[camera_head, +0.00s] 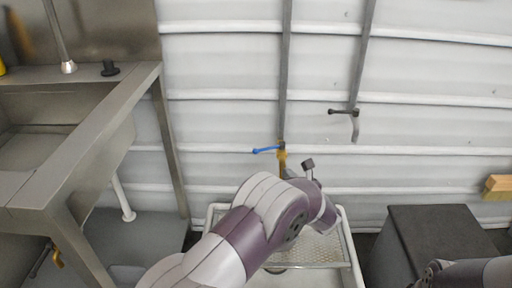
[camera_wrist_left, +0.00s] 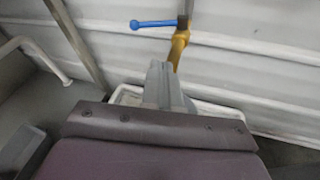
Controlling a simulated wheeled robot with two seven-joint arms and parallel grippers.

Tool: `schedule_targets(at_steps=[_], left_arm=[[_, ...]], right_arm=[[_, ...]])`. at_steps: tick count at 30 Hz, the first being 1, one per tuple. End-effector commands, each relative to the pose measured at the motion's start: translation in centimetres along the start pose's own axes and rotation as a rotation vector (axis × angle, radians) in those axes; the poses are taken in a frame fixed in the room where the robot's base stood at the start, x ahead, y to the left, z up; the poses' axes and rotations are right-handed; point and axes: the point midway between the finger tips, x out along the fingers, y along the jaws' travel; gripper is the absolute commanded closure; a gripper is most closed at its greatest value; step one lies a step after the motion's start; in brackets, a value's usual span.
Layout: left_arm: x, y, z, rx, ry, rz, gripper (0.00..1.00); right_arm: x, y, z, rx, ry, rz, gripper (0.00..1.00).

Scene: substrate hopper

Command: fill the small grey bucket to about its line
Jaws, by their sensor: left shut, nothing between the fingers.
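The tap has a blue lever (camera_head: 267,150) pointing left and a brass-yellow body (camera_head: 282,158) on a wall pipe. In the left wrist view the lever (camera_wrist_left: 155,23) and the yellow body (camera_wrist_left: 178,45) are just beyond my left gripper (camera_wrist_left: 163,72). Its grey fingers are shut and empty, a little below the lever, with no clear contact.
A white-framed stand with a mesh shelf (camera_head: 318,252) is below the tap, partly behind my left arm. A black lever (camera_head: 343,112) is on another wall pipe. A metal sink (camera_head: 85,135) is at the left. A dark box (camera_head: 440,235) and a wooden brush (camera_head: 497,184) are at the right.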

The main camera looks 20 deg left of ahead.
Motion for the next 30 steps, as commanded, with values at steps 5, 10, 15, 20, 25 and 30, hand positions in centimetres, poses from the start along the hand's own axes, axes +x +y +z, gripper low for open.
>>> schedule_targets(at_steps=[5,10,15,20,25,30], left_arm=[[0.1,1.4,0.6,-0.223,-0.038,0.062,1.00],[2.1,1.5,0.4,-0.243,-0.038,0.062,1.00],[5.8,1.7,0.4,-0.241,-0.039,0.061,1.00],[9.3,1.9,0.5,-0.240,-0.038,0.061,1.00],[12.2,2.1,0.7,-0.238,-0.038,0.059,1.00],[13.7,2.1,0.9,-0.237,-0.039,0.058,1.00]], right_arm=[[0.1,0.0,0.1,0.000,-0.001,0.000,0.57],[0.8,0.0,0.1,0.000,-0.001,0.000,0.57],[2.0,0.0,0.3,0.000,-0.001,0.000,0.57],[3.0,0.0,0.4,0.000,-0.001,0.000,0.57],[3.9,0.0,0.5,0.000,-0.001,0.000,0.57],[4.3,0.0,0.5,0.000,-0.001,0.000,0.57]])
